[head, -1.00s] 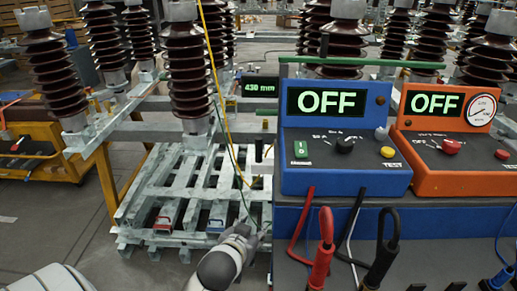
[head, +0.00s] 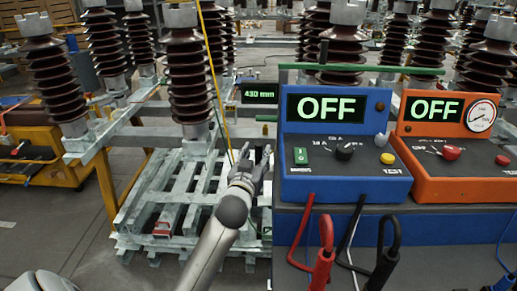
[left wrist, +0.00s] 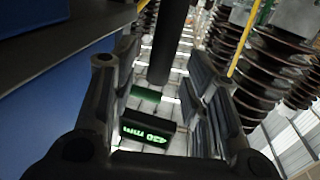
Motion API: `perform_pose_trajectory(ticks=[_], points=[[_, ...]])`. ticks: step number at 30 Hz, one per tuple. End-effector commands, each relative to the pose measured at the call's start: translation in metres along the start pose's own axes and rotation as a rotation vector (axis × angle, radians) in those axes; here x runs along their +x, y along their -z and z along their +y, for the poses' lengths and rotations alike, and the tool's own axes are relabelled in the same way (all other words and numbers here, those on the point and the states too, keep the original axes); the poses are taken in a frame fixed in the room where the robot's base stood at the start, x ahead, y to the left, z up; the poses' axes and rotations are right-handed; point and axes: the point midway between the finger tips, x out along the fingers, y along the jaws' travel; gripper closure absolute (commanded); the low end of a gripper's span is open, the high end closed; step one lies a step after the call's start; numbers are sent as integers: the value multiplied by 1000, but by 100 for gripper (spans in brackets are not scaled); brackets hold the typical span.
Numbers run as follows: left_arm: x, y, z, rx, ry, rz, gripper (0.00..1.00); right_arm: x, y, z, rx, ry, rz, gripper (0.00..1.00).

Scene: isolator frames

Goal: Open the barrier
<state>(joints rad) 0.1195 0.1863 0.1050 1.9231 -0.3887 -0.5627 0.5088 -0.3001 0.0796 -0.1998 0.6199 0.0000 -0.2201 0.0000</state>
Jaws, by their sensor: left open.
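My left gripper (head: 255,152) is open, below the 430 mm display (head: 260,90) and left of the blue box. In the left wrist view, a black cylinder (left wrist: 169,40) shows between the open fingers (left wrist: 165,85); I cannot tell how near it is. The display appears there upside down (left wrist: 145,133), with a green piece (left wrist: 145,94) beside it. My right gripper is out of view.
The blue box (head: 345,150) and orange box (head: 455,160), both reading OFF, stand on a dark bench (head: 430,235) with red and black clamps. Brown insulators (head: 187,80) and a pale slatted pallet (head: 165,190) stand behind and left.

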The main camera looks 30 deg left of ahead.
Motion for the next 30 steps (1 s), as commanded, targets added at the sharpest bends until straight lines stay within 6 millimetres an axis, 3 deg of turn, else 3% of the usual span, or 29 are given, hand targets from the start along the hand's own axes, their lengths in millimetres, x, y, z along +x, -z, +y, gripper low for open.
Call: perform_pose_trajectory(ticks=[7,19,30], points=[[26,0,0,1,1,0,57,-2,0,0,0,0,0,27],[31,0,0,1,0,0,57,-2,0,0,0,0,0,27],[31,0,0,1,0,0,100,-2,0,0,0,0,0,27]])
